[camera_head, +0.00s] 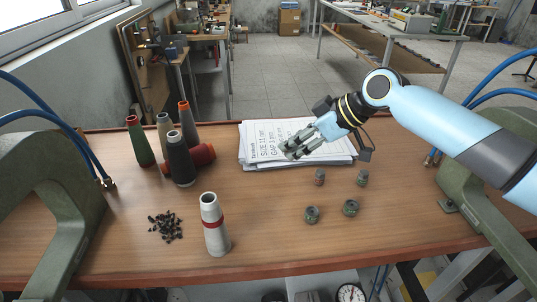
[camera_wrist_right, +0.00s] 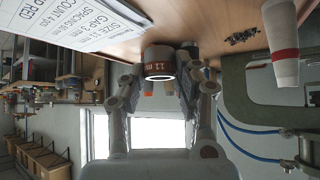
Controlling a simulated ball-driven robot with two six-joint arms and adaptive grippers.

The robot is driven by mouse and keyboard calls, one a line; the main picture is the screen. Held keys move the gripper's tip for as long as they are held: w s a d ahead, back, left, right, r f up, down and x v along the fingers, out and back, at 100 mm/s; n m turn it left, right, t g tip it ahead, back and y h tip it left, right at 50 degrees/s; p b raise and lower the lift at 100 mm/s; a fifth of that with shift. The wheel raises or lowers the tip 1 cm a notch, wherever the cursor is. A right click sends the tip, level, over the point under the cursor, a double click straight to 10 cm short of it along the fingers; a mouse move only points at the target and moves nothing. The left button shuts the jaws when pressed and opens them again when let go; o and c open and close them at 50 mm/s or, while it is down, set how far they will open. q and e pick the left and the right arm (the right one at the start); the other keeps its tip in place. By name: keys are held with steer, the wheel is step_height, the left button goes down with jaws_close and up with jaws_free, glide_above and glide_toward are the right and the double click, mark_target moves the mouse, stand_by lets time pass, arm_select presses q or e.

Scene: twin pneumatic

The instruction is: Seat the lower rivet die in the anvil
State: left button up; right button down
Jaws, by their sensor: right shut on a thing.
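My right gripper (camera_head: 287,153) is over the front of the paper stack in the head view. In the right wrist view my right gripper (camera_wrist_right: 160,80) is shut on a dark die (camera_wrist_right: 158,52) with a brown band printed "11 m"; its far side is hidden. On the table stand several small grey-green dies: one with a reddish band (camera_head: 319,177), one at its right (camera_head: 362,178), and two nearer ones (camera_head: 312,214) (camera_head: 350,207). Green press frames stand at left (camera_head: 50,200) and right (camera_head: 485,215); I cannot make out an anvil seat. My left gripper is out of view.
The paper stack (camera_head: 250,150) carries printed size and gap text. Thread cones (camera_head: 180,160) stand at back left. A white cone with a red band (camera_head: 215,235) and a pile of black rivets (camera_head: 165,226) are at front left.

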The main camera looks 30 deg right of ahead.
arm_select(q)
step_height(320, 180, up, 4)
steer(key=p, duration=0.3)
arm_select(e)
steer(key=b+x, duration=0.4)
steer(key=x, duration=0.1)
steer(key=a+b+x, duration=0.1)
steer(key=b+x, duration=0.4)
steer(key=shift+s, duration=0.1)
steer(key=shift+w+a+b, duration=0.15)
steer(key=shift+w+b, duration=0.15)
steer(key=shift+w, duration=0.05)
step_height(320, 180, down, 4)
steer(key=b, duration=0.3)
steer(key=shift+b, duration=0.35)
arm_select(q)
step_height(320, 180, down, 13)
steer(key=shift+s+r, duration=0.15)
arm_select(e)
steer(key=shift+r, duration=0.1)
